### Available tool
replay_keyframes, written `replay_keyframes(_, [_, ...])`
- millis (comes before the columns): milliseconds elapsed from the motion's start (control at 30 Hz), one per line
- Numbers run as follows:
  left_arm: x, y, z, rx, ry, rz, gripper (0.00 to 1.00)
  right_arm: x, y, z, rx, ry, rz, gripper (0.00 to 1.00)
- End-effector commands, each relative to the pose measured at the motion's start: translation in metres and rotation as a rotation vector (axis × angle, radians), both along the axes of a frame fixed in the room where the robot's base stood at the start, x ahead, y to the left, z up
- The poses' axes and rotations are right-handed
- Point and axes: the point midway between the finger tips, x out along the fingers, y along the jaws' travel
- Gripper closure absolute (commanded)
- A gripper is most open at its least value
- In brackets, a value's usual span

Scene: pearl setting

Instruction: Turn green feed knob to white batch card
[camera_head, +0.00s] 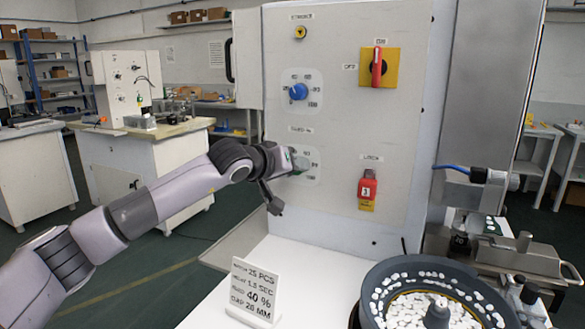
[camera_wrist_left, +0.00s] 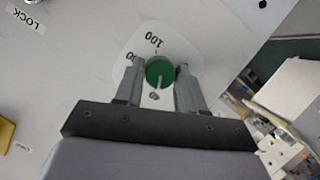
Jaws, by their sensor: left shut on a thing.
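The green feed knob (camera_wrist_left: 160,72) sits on a white dial plate with "100" printed on it, in the left wrist view. A pale pointer line on it runs toward the bottom of that picture. My left gripper (camera_wrist_left: 159,76) has a finger on each side of the knob and is shut on it. In the head view the left gripper (camera_head: 291,163) is at the dial on the grey panel and hides most of the knob. The white batch card (camera_head: 252,292) stands tilted on the white table; its legible lines include "25 PCS", "1.5 SEC" and "40 %". My right gripper is out of view.
The panel (camera_head: 340,130) also carries a blue knob (camera_head: 298,91), a red switch (camera_head: 377,67) on yellow and a red lock tag (camera_head: 367,187). A dark round bowl (camera_head: 375,275) of white pieces stands at the front right.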

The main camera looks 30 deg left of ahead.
Motion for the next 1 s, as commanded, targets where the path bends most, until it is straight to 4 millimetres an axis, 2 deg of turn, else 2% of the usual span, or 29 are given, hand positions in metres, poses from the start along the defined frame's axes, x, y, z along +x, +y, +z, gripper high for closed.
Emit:
replay_keyframes(167, [0.0, 0.0, -0.002, -0.001, 0.004, -0.001, 0.92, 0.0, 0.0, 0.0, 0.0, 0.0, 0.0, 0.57])
replay_keyframes(200, [0.0, 0.0, -0.002, -0.001, 0.004, -0.001, 0.51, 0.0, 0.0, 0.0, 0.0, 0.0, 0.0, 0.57])
replay_keyframes(233, [0.0, 0.0, -0.002, -0.001, 0.004, -0.001, 0.42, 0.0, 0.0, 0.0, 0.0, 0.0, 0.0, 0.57])
replay_keyframes(633, [-0.004, 0.001, 0.001, -0.001, 0.0, 0.0, 0.42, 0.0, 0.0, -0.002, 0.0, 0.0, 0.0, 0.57])
replay_keyframes(1000, [-0.047, 0.006, 0.015, 0.001, 0.0, 0.0, 0.42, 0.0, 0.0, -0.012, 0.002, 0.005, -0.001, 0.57])
